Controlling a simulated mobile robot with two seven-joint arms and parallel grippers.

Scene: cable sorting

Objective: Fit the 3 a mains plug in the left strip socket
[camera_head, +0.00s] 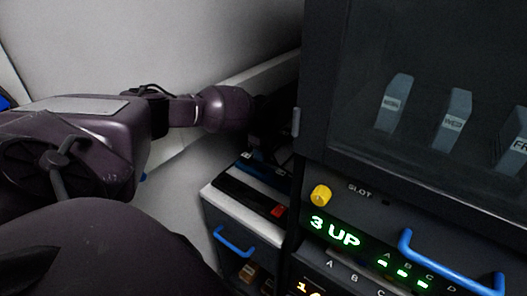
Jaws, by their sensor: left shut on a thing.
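My left gripper (272,122) is a dark shape at the end of my purple arm, against the left side of the dark cabinet. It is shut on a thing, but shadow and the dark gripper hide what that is. I cannot make out the 3 A mains plug. Below the gripper, a black strip (243,196) with a red switch (278,211) lies on a white-topped unit. A blue strip (264,171) lies behind it. The sockets are too dark to tell apart. My right gripper is not in view.
The dark cabinet (317,168) fills the right, with labelled grey blocks (453,122) behind its window, a yellow knob (321,195), a green "3 UP" display (334,231) and a blue handle (450,268). The white-topped unit has a blue handle (233,243). A pale wall (170,40) stands behind.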

